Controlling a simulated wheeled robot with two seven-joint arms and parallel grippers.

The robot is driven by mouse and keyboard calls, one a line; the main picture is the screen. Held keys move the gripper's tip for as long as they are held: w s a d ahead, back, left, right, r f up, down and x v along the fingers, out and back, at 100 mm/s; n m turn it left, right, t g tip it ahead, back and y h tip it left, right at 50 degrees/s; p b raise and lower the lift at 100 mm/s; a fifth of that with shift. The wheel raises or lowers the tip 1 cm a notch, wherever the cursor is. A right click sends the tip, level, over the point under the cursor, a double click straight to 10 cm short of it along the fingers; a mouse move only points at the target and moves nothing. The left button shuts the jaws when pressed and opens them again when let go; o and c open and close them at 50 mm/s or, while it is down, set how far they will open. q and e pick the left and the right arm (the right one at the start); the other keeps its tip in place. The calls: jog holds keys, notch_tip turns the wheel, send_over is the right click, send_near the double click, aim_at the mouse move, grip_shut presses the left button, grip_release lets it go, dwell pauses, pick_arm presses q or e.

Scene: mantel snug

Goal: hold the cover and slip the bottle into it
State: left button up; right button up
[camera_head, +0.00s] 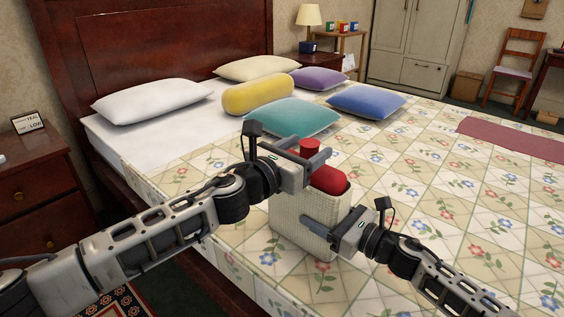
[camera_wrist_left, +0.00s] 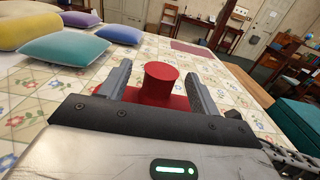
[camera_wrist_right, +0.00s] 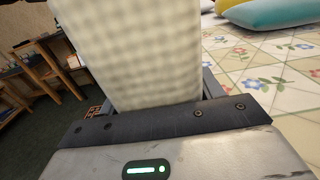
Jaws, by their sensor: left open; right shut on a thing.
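The cover (camera_head: 292,232) is a cream knitted sleeve standing upright on the bed. The red bottle (camera_head: 328,180) is inside it, with its shoulder and round cap (camera_head: 310,148) above the cover's rim. My left gripper (camera_head: 318,157) is at the bottle's top, its fingers open on either side of the red cap, which also shows in the left wrist view (camera_wrist_left: 161,80). My right gripper (camera_head: 322,226) is shut on the cover's lower side; the knit fills much of the right wrist view (camera_wrist_right: 130,50). The bottle's lower part is hidden by the cover.
Several pillows, among them a teal one (camera_head: 291,117) and a yellow bolster (camera_head: 257,94), lie behind on the bed. The floral quilt (camera_head: 440,150) to the right is mostly clear up to a mauve runner (camera_head: 515,140). A nightstand (camera_head: 40,180) stands at the left.

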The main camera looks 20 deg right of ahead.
pick_arm(q)
jog(key=v, duration=1)
jog(key=shift+s+a, duration=0.2)
pick_arm(e)
jog(key=o, duration=1.1)
